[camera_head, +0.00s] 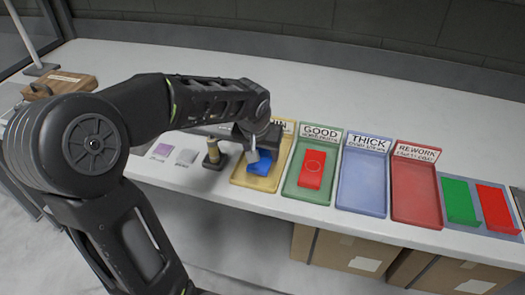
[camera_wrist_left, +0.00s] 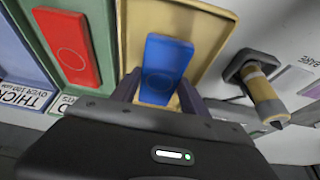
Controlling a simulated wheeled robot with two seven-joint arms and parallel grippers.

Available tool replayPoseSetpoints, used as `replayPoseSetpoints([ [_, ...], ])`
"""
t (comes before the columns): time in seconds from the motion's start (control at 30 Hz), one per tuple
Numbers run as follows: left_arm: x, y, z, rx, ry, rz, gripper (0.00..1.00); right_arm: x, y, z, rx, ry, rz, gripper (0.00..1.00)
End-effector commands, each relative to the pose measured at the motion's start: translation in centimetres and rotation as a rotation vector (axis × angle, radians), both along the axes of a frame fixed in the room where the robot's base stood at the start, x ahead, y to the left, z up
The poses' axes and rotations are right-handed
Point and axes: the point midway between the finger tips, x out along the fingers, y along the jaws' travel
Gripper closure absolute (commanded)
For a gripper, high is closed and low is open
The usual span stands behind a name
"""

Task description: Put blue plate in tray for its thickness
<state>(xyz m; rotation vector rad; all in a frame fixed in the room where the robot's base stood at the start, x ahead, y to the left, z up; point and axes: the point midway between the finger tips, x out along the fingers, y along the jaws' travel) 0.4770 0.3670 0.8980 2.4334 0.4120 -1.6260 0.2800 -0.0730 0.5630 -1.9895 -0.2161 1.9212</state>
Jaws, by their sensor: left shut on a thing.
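The blue plate (camera_head: 259,165) is at the yellow tray, whose label is partly hidden by my arm and ends in "IN". My left gripper (camera_head: 254,153) is shut on the plate, over that yellow tray (camera_head: 266,183). In the left wrist view the blue plate (camera_wrist_left: 166,62) stands out between the fingers, with the yellow tray (camera_wrist_left: 205,30) behind it. I cannot tell whether the plate touches the tray floor. The green GOOD tray (camera_head: 306,193) holds a red plate (camera_head: 314,170). The blue THICK tray (camera_head: 361,190) is empty. My right gripper is not in view.
A red REWORK tray (camera_head: 416,192) is empty. Right of it, a green plate (camera_head: 459,201) and a red plate (camera_head: 496,208) lie on a grey-blue mat. A gauge-like tool (camera_head: 213,154) stands left of the yellow tray. Cardboard boxes (camera_head: 345,250) sit below the table edge.

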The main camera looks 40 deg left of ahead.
Motion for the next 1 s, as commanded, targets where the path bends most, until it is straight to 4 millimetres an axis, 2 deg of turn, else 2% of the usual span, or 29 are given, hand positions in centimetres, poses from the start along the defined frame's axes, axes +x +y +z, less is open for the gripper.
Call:
replayPoseSetpoints([
  [0.47, 0.02, 0.0, -1.06, 0.0, -0.001, 0.0, 0.95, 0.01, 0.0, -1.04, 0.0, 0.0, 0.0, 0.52],
  [0.5, 0.02, 0.0, -0.96, 0.0, -0.001, 0.0, 0.45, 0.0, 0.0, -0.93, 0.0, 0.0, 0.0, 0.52],
  [0.8, 0.0, 0.0, -0.96, 0.0, 0.0, 0.0, 0.22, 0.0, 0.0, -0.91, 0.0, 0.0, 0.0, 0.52],
  [1.0, -0.03, -0.01, -1.0, 0.0, 0.001, 0.0, 0.22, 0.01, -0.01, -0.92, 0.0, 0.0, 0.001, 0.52],
])
